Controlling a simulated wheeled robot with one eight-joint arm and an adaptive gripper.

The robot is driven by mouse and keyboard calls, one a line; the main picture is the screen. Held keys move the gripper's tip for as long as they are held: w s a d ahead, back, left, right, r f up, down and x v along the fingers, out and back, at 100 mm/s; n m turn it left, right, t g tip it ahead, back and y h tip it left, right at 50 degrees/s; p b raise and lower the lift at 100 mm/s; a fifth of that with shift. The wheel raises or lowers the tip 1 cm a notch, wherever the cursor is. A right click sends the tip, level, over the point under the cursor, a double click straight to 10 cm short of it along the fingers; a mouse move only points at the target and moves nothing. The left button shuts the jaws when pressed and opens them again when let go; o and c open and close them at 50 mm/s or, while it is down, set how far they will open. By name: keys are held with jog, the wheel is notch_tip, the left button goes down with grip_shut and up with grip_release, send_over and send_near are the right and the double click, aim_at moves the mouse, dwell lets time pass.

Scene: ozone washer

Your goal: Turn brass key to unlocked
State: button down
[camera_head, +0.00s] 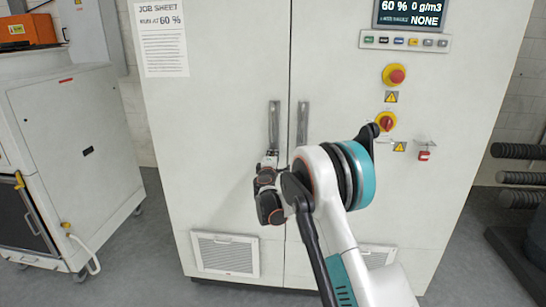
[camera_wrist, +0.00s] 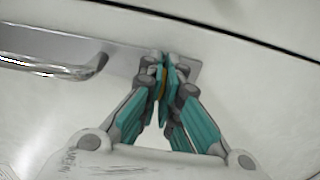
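The brass key (camera_wrist: 161,84) shows as a thin yellow-brown sliver between my fingertips in the wrist view. My gripper (camera_wrist: 163,68) is shut on it, with the teal finger pads close on both sides. The key is mostly hidden, so which way it is turned cannot be told. It sits at the end of the metal handle plate (camera_wrist: 125,60) on the cabinet door. In the head view my gripper (camera_head: 270,157) is at the lower end of the left door handle (camera_head: 274,122), and the key cannot be made out there.
The cabinet has a second handle (camera_head: 302,122) on its right door. To the right are a red emergency button (camera_head: 396,76), a red-yellow rotary switch (camera_head: 387,122) and a red padlock (camera_head: 424,155). A white machine (camera_head: 75,140) stands left. A display (camera_head: 410,13) reads 60 % and NONE.

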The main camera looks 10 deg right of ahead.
dwell(0.4)
jog(key=c, duration=1.8)
grip_release()
jog(key=v, duration=1.2)
